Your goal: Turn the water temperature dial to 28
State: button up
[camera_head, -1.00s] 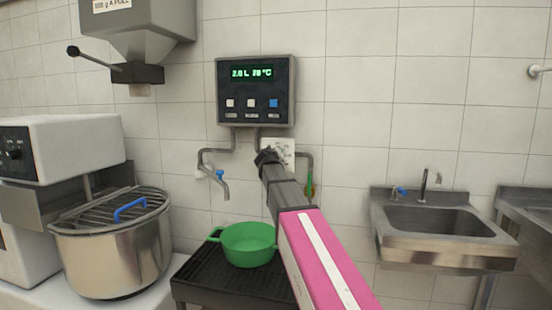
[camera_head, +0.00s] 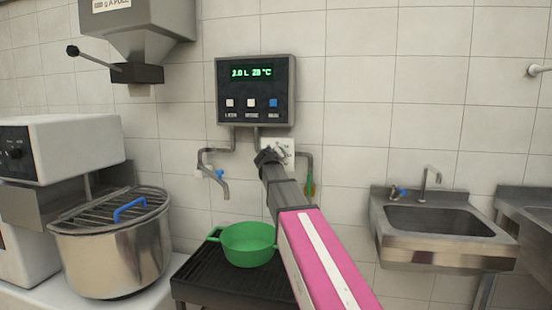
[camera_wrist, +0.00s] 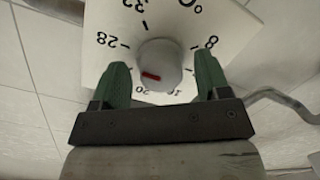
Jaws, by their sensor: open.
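The water temperature dial (camera_wrist: 163,57) is a round pale knob on a white plate (camera_wrist: 113,18) with printed numbers. In the wrist view its red mark (camera_wrist: 151,77) sits at the lower left of the knob, and the 28 is to the upper left. My gripper (camera_wrist: 160,63) is open, its two green fingers on either side of the knob, with visible gaps. In the head view my gripper (camera_head: 267,156) is at the wall plate (camera_head: 286,147) and hides much of it. The control box display (camera_head: 251,72) shows a volume and temperature; its digits are blurred.
A green pot (camera_head: 248,245) stands on a dark slatted stand (camera_head: 205,272) below a tap (camera_head: 221,182). A mixer bowl (camera_head: 115,250) is at left, a steel sink (camera_head: 435,240) at right. A pipe (camera_wrist: 285,99) runs beside the plate.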

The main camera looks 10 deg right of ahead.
jog(key=v, duration=1)
jog(key=shift+s, duration=0.4)
jog(key=shift+a, duration=0.1)
